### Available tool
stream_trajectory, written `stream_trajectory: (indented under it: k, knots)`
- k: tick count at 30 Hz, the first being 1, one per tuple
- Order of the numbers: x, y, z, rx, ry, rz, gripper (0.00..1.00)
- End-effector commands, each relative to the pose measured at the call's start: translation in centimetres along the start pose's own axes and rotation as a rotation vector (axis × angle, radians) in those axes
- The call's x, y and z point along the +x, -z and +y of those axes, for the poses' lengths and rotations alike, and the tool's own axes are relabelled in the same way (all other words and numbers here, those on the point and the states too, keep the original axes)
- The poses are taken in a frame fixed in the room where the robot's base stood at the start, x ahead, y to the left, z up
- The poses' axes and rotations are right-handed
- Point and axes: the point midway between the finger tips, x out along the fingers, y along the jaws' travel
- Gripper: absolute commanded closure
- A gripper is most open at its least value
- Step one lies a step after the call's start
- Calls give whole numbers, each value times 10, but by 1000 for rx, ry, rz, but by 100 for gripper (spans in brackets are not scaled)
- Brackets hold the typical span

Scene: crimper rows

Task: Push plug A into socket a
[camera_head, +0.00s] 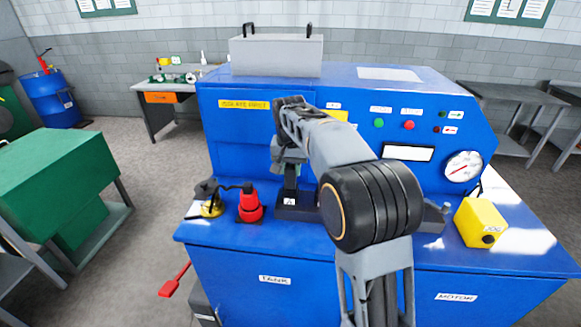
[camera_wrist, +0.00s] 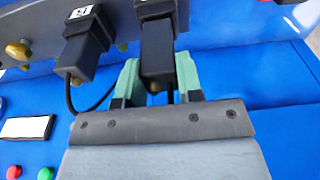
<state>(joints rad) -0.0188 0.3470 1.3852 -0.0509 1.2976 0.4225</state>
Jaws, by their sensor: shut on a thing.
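My gripper (camera_wrist: 158,82) has two green fingers shut on a dark plug (camera_wrist: 157,48), one finger on each side. The plug's far end meets a dark block (camera_wrist: 158,9) on a grey strip; I cannot tell how deep it sits. The plug's letter is not readable. In the head view my gripper (camera_head: 289,165) points down over a dark base (camera_head: 292,204) with a small white label, and my arm hides the parts to its right.
A yellow box (camera_head: 481,222) stands at right. The machine's panel (camera_head: 235,150) with buttons and a gauge (camera_head: 463,167) rises behind my gripper.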

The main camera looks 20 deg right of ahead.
Motion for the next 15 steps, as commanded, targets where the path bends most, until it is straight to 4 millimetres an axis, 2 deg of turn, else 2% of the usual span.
stream_trajectory:
  k: [15]
  knots:
    - [14, -2, 0, 0, 0, 0, 95]
